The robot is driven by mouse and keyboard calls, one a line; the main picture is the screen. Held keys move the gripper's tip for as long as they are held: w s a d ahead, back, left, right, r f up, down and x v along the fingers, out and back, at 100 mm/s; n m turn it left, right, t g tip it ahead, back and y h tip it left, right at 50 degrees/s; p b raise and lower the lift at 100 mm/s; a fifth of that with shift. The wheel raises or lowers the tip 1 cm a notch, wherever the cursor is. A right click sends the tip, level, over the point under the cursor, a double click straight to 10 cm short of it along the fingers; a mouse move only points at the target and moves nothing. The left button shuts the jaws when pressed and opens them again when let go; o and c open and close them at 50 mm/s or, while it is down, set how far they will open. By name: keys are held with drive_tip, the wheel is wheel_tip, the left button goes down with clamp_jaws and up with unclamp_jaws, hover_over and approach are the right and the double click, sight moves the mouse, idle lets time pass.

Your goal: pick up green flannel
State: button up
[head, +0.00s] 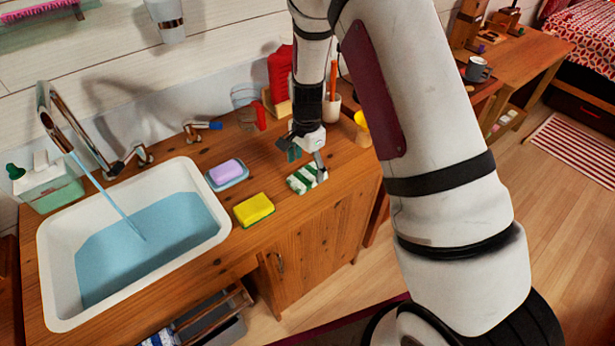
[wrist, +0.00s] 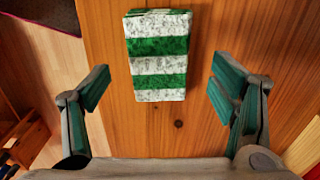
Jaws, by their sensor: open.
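The green flannel (head: 307,177) is a folded cloth with green and white stripes. It lies flat on the wooden counter, to the right of the yellow sponge. In the wrist view the flannel (wrist: 158,55) is at the top centre, with its near end just ahead of the space between the fingers. My gripper (head: 305,160) is right above the counter at the flannel. In the wrist view my gripper (wrist: 158,90) is open and empty, its fingers spread wider than the flannel. Neither finger visibly touches the cloth.
A yellow sponge (head: 254,209) and a purple soap on a dish (head: 227,172) lie left of the flannel. The sink (head: 222,238) holds water under a running tap.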

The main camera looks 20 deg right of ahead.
sight(306, 175)
drive_tip(key=shift+a+f, duration=0.1)
drive_tip(key=shift+f, duration=1.5)
drive_tip(key=c, duration=1.1)
